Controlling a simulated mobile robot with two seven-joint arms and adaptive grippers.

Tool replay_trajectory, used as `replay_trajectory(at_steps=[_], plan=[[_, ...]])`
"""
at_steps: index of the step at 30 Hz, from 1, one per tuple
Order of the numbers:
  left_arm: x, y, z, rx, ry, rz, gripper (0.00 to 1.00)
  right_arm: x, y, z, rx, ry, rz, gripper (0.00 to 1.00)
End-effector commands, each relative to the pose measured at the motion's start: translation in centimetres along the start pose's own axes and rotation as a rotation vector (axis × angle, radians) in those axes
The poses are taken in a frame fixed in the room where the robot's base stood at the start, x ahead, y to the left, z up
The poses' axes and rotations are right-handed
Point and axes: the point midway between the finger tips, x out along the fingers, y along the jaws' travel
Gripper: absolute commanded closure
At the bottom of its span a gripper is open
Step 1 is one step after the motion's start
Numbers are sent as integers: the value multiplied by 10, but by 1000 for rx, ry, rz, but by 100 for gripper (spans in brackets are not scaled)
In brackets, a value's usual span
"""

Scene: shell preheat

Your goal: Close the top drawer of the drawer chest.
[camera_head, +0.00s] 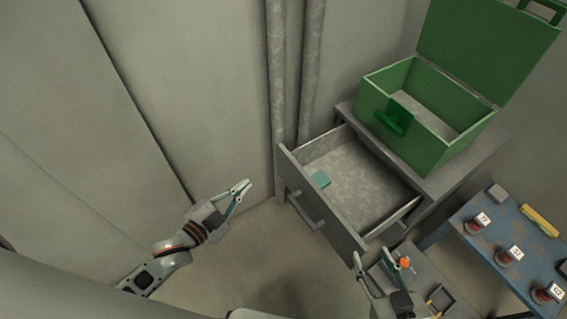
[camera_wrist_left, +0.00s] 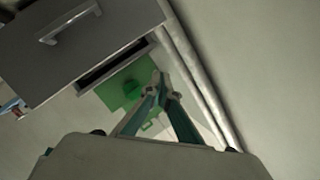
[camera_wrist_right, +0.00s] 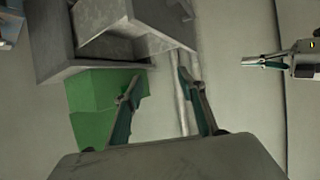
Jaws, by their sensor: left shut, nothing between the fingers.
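The grey drawer chest (camera_head: 440,178) has its top drawer (camera_head: 318,212) pulled well out. The drawer's front panel and bar handle (camera_head: 305,212) face the lower left. The drawer front also shows in the left wrist view (camera_wrist_left: 100,55), and the drawer shows in the right wrist view (camera_wrist_right: 140,35). My left gripper (camera_head: 246,184) is shut and empty, left of the drawer front and apart from it. My right gripper (camera_head: 371,254) is open and empty, near the drawer's lower right side; contact is unclear.
A green box (camera_head: 400,150) with its lid raised stands on the chest. A blue table (camera_head: 480,250) at the right holds several red-based labelled items and a yellow bar (camera_head: 540,221). Pipes (camera_head: 290,70) run up the wall behind. Floor left of the drawer is clear.

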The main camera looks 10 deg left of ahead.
Motion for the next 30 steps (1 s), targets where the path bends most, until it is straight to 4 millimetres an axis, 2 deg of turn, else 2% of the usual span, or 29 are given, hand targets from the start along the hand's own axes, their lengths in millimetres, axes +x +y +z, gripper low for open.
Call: replay_trajectory(at_steps=[1,9,15,21,26,30], plan=[[11,18,26,69,24,19,100,4,-7,22,23,-20,-12,60],[63,28,82,482,247,18,100,15,-25,34,109,-6,-46,60],[82,32,115,705,378,13,100,20,-30,36,162,4,-56,60],[90,24,122,801,437,-2,100,21,-30,28,180,22,-58,60],[102,22,115,811,444,-10,100,22,-31,25,192,29,-61,60],[122,25,106,810,443,-11,100,22,-35,28,218,29,-66,60]])
